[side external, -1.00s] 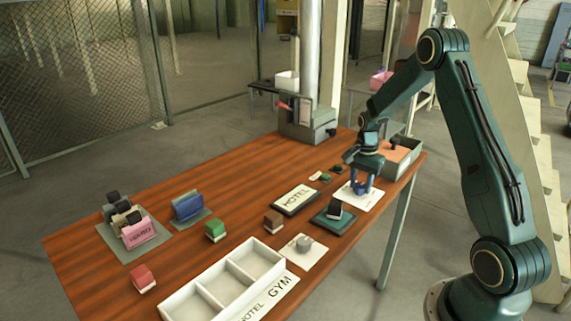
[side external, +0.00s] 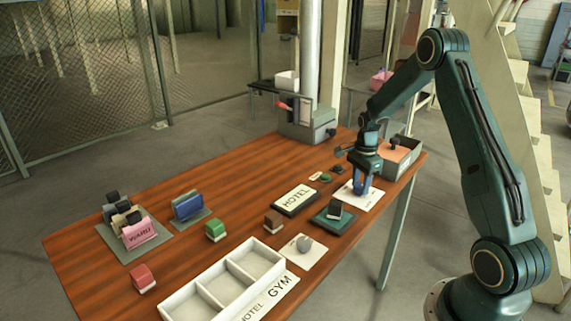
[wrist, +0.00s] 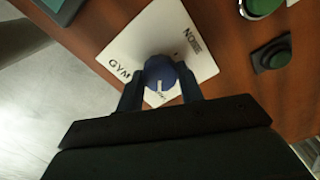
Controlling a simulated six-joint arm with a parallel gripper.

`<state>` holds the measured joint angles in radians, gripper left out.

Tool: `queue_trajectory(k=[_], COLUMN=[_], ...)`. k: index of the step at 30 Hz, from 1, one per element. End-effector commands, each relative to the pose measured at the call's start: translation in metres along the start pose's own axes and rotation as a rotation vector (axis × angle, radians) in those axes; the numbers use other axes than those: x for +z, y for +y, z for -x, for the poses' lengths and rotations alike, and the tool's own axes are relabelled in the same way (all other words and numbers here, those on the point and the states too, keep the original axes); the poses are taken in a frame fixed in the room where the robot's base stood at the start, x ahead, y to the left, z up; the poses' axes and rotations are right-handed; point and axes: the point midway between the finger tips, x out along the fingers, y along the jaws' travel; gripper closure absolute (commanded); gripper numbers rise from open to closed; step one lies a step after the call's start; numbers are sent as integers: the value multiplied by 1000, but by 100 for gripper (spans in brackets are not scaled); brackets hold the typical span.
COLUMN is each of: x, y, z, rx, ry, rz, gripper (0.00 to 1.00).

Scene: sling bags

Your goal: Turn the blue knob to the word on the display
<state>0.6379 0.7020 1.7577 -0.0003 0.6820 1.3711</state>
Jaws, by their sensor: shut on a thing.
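The blue knob (wrist: 160,72) sits on a white plate (wrist: 140,42) with words around it. GYM is at its left and what looks like NONE is at its upper right. A third word below the knob is partly hidden and I cannot read it fully. The knob's white mark points down in the wrist view, toward that third word. My gripper (wrist: 160,84) is shut on the knob, one finger on each side. In the side view my gripper (side external: 361,188) is over the plate (side external: 352,199). The display (side external: 295,199) reads HOTEL.
A grey knob (side external: 304,243) on a white card and a white divided tray (side external: 226,290) are nearer the front.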

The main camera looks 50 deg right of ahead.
Motion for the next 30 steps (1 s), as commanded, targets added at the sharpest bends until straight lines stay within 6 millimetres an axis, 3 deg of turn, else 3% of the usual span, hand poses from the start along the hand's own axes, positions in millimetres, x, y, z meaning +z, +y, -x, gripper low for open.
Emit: queue_trajectory(k=[5,6,9,22,30], x=[-1,-1,-1,0,0], y=[-1,-1,0,0,-1], z=[1,1,1,5,32], rx=[-3,-3,-2,-1,-4], ry=[2,2,1,1,1], rz=[-1,0,0,1,1], gripper=[86,55,41,41,41])
